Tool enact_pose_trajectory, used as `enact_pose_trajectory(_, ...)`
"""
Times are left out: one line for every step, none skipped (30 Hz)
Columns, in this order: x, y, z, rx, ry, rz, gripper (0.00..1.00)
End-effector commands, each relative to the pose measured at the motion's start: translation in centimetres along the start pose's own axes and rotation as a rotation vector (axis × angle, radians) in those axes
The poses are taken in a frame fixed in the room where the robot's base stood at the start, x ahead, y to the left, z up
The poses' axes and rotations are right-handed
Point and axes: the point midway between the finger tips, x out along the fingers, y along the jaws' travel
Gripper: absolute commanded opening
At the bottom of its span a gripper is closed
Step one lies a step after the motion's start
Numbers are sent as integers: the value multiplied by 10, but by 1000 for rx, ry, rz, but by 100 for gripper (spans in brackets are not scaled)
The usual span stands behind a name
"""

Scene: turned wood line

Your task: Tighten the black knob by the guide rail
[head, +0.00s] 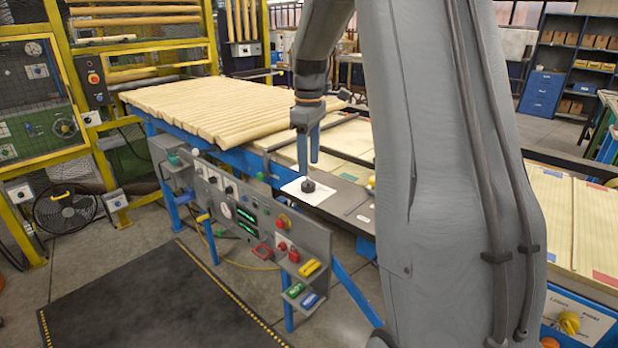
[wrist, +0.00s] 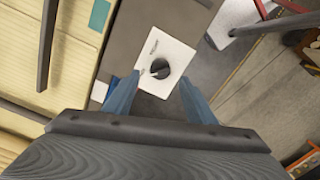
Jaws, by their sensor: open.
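The black knob (head: 308,186) sits on a white plate (head: 296,194) on the grey edge strip of the line. In the wrist view the black knob (wrist: 160,69) is round with a light pointer mark, on its white plate (wrist: 176,50) with small lettering too blurred to read. My gripper (head: 309,172) points down above the knob. In the wrist view my gripper's blue fingers (wrist: 158,100) are apart, one to each side below the knob, and hold nothing. A dark guide rail (wrist: 47,45) runs at the left of the wrist view.
A control panel (head: 262,215) with buttons and green displays stands in front of the line. Turned wood rods (head: 205,105) lie on the conveyor behind. A dark guide bar (head: 310,132) crosses the line near my gripper. A black floor mat (head: 150,300) is clear.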

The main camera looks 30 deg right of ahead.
Motion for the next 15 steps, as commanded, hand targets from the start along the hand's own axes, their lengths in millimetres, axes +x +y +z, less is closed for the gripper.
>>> enact_pose_trajectory(8,-2,1,0,-2,-3,51)
enact_pose_trajectory(12,-2,1,0,-3,-4,51)
enact_pose_trajectory(19,-1,1,1,-2,-3,51)
enact_pose_trajectory(23,-2,1,1,-2,-3,51)
enact_pose_trajectory(28,-2,1,1,-2,-3,51)
enact_pose_trajectory(34,-2,1,1,-2,-3,51)
enact_pose_trajectory(38,-2,1,1,-2,-3,51)
enact_pose_trajectory(42,-2,1,2,-1,-2,51)
enact_pose_trajectory(47,-2,1,2,-1,-2,51)
enact_pose_trajectory(50,-2,1,2,-1,-2,51)
enact_pose_trajectory(52,-1,0,2,-1,-1,51)
enact_pose_trajectory(55,-1,0,2,0,0,51)
enact_pose_trajectory(57,-1,0,2,0,0,51)
enact_pose_trajectory(58,-1,0,2,0,0,51)
enact_pose_trajectory(60,-1,0,2,0,0,51)
